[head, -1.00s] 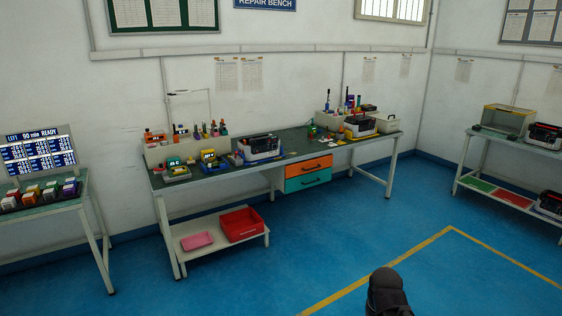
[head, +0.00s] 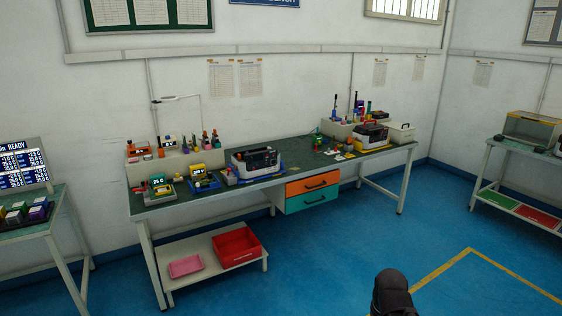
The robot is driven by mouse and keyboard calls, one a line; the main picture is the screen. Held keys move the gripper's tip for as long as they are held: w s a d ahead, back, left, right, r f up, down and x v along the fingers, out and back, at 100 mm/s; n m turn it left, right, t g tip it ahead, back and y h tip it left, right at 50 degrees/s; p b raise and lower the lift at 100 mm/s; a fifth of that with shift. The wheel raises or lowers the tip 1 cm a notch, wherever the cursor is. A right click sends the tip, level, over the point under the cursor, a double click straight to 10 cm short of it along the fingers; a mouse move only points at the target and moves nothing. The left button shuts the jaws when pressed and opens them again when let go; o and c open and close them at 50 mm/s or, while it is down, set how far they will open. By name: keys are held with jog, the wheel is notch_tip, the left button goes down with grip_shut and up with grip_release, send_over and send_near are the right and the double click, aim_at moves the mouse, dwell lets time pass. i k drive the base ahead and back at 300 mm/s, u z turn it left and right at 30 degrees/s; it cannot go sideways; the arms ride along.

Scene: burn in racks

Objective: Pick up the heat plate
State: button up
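A small device with a lit display that reads about 25 C (head: 160,187) sits at the left front end of the long green-topped repair bench (head: 270,178). It looks like the heat plate, but it is too small to be sure. A yellow-and-blue unit (head: 204,180) stands just right of it. A dark rounded part, likely of my own arm, shows at the bottom edge, well short of the bench. No gripper fingers can be seen.
A black-and-white case (head: 255,161) and a second case (head: 371,135) stand on the bench. Below are drawers (head: 312,190) and a low shelf with a red bin (head: 237,247). Side tables stand left (head: 45,228) and right (head: 520,148). Blue floor in front is clear.

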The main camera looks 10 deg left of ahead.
aim_at(143, 184)
jog(key=i, duration=0.6)
jog(key=u, duration=4.3)
jog(key=i, duration=0.1)
jog(key=z, duration=2.55)
jog(key=i, duration=2.05)
